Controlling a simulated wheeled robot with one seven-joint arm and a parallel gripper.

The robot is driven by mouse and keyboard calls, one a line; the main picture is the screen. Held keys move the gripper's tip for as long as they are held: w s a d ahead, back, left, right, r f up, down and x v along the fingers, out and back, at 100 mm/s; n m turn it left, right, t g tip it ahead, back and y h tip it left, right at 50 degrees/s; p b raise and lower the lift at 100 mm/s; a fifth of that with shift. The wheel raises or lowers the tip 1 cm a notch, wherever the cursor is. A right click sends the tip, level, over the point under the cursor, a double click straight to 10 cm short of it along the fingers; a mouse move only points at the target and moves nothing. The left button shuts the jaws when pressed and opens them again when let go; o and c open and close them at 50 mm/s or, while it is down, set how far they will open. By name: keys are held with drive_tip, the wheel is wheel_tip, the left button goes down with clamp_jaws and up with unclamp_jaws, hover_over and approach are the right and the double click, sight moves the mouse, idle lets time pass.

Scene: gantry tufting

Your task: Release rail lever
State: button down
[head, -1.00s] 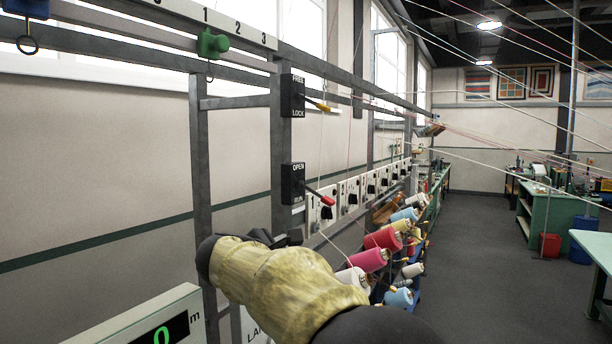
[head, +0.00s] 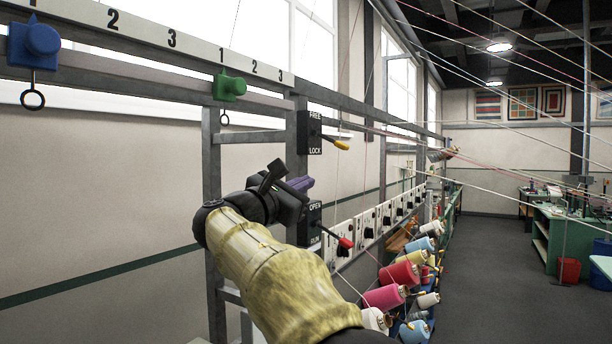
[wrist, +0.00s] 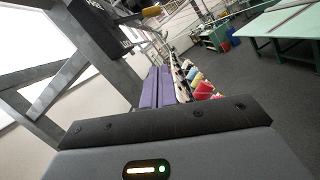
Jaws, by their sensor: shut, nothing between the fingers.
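The rail lever has a yellow-tipped handle (head: 342,145) on a black box (head: 315,132) marked FREE above and LOCK below. The handle slants out to the right and slightly down, toward the LOCK side. In the wrist view its yellow tip (wrist: 151,11) shows at the top, beside the dark box (wrist: 95,27). My gripper (head: 302,184) has purple fingers and appears below the lever box in the head view, apart from the handle. In the wrist view the purple fingers (wrist: 158,88) lie together and empty.
A second black box (head: 309,222), marked OPEN and RUN, has a red-tipped lever (head: 345,243) below. A green clamp (head: 230,87) and a blue clamp (head: 36,43) hang on the rail at left. Yarn cones (head: 385,297) stand lower right; threads cross overhead.

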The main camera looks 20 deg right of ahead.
sight(331, 141)
drive_tip(key=w+d+r+p, duration=0.2)
drive_tip(key=d+r+p, duration=0.3)
drive_tip(key=d, duration=0.3)
drive_tip(key=shift+w+r+p, duration=0.15)
drive_tip(key=shift+r+p, duration=0.1)
drive_tip(key=shift+p, duration=0.45)
drive_tip(key=shift+a+n, duration=0.1)
drive_tip(key=shift+n, duration=0.2)
